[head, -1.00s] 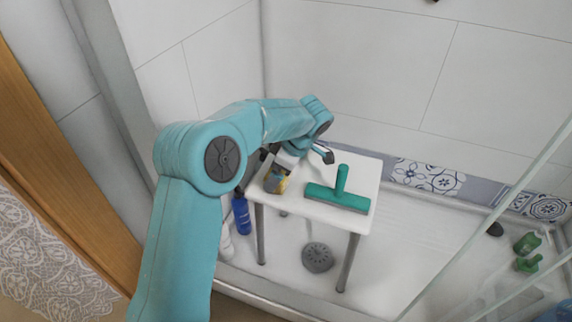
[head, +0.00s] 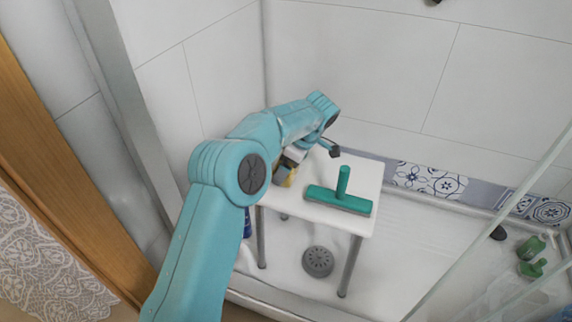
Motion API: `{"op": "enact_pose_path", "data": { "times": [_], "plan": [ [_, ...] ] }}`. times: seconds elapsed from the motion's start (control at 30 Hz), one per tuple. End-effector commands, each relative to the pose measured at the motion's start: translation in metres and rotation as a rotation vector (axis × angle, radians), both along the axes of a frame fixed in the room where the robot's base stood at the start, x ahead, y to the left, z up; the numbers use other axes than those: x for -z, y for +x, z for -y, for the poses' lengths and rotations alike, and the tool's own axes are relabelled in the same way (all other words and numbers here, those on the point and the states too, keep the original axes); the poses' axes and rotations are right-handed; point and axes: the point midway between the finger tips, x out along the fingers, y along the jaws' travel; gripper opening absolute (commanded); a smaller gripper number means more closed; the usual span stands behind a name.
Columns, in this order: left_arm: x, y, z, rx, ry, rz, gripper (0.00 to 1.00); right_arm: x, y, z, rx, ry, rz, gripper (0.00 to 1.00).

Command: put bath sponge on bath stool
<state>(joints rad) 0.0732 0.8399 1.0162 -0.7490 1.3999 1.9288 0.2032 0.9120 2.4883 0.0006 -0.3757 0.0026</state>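The bath stool (head: 318,214) has a white square seat on grey legs and stands in the shower tray. A small yellow and grey item (head: 284,176) shows at the left part of the seat, partly hidden behind my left arm; it may be the bath sponge, but I cannot be sure. My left gripper (head: 316,154) is over the back left part of the seat, close to this item. A dark finger shows at its right; the rest is hidden, so its opening and any hold are unclear. My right gripper is out of view.
A green squeegee (head: 340,197) lies on the seat's right half. A round grey drain (head: 317,262) is below. A blue bottle (head: 247,222) is mostly hidden behind my arm. Green items (head: 531,257) lie at far right, beyond the glass panel's edge (head: 487,232).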

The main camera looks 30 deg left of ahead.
Motion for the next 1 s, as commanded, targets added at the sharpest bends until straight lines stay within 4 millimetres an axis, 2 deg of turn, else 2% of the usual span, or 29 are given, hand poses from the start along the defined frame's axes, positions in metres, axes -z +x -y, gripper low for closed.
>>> {"op": "enact_pose_path", "data": {
  "times": [0.23, 0.33, 0.47, 0.73, 0.9, 1.0],
  "plan": [
    [0.000, 0.000, 0.000, 0.000, 0.000, 0.000, 1.00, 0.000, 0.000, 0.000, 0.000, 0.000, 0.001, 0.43],
    [-0.007, 0.000, 0.001, 0.000, 0.000, 0.001, 1.00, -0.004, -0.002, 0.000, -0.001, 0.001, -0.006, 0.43],
    [-0.029, 0.003, 0.010, 0.002, 0.000, 0.003, 1.00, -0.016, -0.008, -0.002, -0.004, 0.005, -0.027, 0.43],
    [-0.087, 0.009, 0.033, 0.003, 0.000, 0.002, 1.00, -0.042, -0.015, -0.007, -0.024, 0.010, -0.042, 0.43],
    [-0.108, 0.010, 0.042, 0.001, 0.000, 0.000, 1.00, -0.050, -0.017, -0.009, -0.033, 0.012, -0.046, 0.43],
    [-0.112, 0.011, 0.044, 0.001, 0.000, 0.001, 1.00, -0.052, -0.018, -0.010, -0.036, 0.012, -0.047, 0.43]
  ]
}}
